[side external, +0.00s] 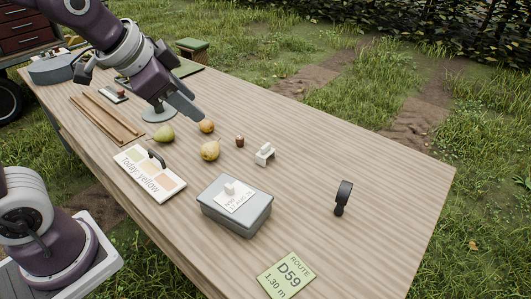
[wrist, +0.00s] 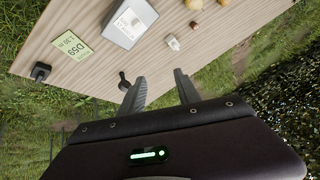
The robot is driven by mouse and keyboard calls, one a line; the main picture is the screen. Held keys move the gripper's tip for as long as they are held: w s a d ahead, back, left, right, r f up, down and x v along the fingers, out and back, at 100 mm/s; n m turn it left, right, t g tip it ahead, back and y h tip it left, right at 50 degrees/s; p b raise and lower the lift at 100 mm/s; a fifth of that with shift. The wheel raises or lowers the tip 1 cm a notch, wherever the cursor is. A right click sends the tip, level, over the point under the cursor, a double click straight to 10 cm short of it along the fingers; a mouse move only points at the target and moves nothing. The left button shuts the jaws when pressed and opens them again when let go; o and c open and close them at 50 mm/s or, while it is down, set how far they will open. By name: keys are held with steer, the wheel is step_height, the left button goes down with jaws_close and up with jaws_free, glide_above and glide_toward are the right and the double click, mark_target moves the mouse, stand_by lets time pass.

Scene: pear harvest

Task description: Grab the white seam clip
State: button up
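A small white clip-like piece (side external: 265,154) stands alone on the wooden table, right of the pears; it also shows in the wrist view (wrist: 172,42). A second small white piece (side external: 230,189) sits on the lid of the grey box (side external: 237,222). I cannot tell for certain which one is the seam clip. My gripper (side external: 188,105) is above the table, left of and apart from both white pieces. In the wrist view my gripper (wrist: 160,90) has its two fingers spread, with nothing held between them.
Pears (side external: 210,150) and a small brown item (side external: 239,141) lie near the lone white piece. A black clamp-like object (side external: 343,197) stands to the right. A "Today: yellow" board (side external: 150,180) and green D59 card (side external: 287,274) lie toward the near edge. The table's right part is mostly clear.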

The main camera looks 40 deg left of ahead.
steer(key=w+a+f+m+t+y, duration=0.1)
steer(key=w+a+f+m, duration=0.1)
steer(key=w+f+m, duration=0.3)
steer(key=w+a+f+y, duration=0.1)
steer(key=w+a+f, duration=0.15)
steer(key=w, duration=0.55)
steer(key=m+t+y, duration=0.1)
steer(key=m+t, duration=0.3)
steer(key=m, duration=1.4)
glide_above(270, 144)
steer(key=s+a, duration=0.3)
steer(key=s, duration=0.2)
step_height(270, 144, down, 17)
steer(key=f+m, duration=0.1)
steer(key=m, duration=0.1)
steer(key=d+f+m+t+h, duration=0.1)
steer(key=f+m, duration=0.1)
steer(key=d+f+m+h, duration=0.1)
steer(key=f+m, duration=0.1)
steer(key=m, duration=0.1)
steer(key=shift+d+f, duration=0.1)
steer(key=shift+d, duration=0.15)
steer(key=x, duration=0.7)
steer(key=shift+d, duration=0.1)
jaws_close()
